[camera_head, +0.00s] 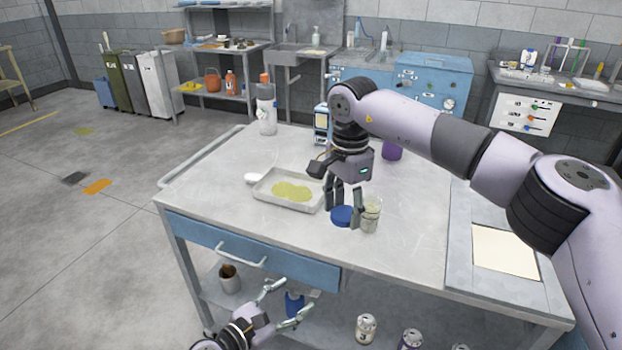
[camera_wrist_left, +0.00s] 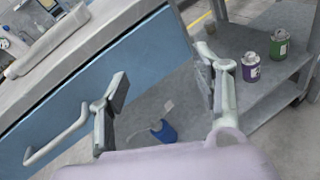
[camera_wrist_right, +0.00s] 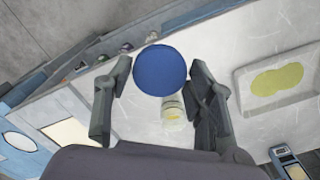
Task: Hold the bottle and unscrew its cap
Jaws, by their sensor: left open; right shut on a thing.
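A blue round piece (camera_head: 342,216), like a cap, sits between the fingertips of my right gripper (camera_head: 346,206) over the table top; the gripper points down and is shut on it. The blue disc also shows in the right wrist view (camera_wrist_right: 160,70). A clear container with yellowish content (camera_head: 371,214) stands right beside it. A white bottle with an orange cap (camera_head: 266,108) stands upright at the table's back left, apart from both grippers. My left gripper (camera_head: 288,298) is open and empty, low in front of the table; its spread fingers also show in the left wrist view (camera_wrist_left: 160,75).
A metal tray with a yellow-green patch (camera_head: 262,199) lies left of my right gripper. A purple container (camera_head: 392,150) stands behind. The blue drawer front (camera_head: 230,243) is near my left gripper. The lower shelf holds cans (camera_head: 366,327) and a blue item (camera_wrist_left: 164,131).

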